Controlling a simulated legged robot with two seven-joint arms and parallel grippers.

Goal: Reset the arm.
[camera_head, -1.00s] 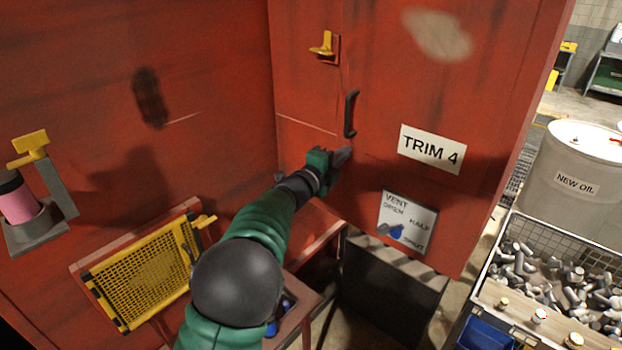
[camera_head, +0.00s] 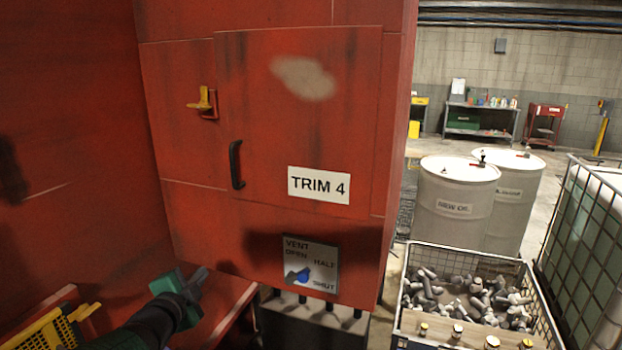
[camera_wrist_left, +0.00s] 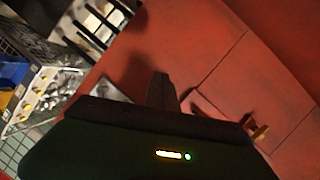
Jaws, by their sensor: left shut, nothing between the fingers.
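My left gripper (camera_head: 194,284) is in the lower left of the head view, on a green and black arm that comes in from the bottom left. It is shut and empty, in front of the red cabinet (camera_head: 345,125) and apart from its black door handle (camera_head: 236,165). In the left wrist view the dark finger (camera_wrist_left: 162,92) points at the red panels, and the wrist's own dark body covers the lower part. My right gripper shows in no view.
A vent plate with a blue knob (camera_head: 303,275) is right of the gripper. A yellow latch (camera_head: 203,100) is above. A yellow mesh guard (camera_head: 50,330) is lower left. A wire bin of metal parts (camera_head: 402,318) and white drums (camera_head: 455,195) stand at the right.

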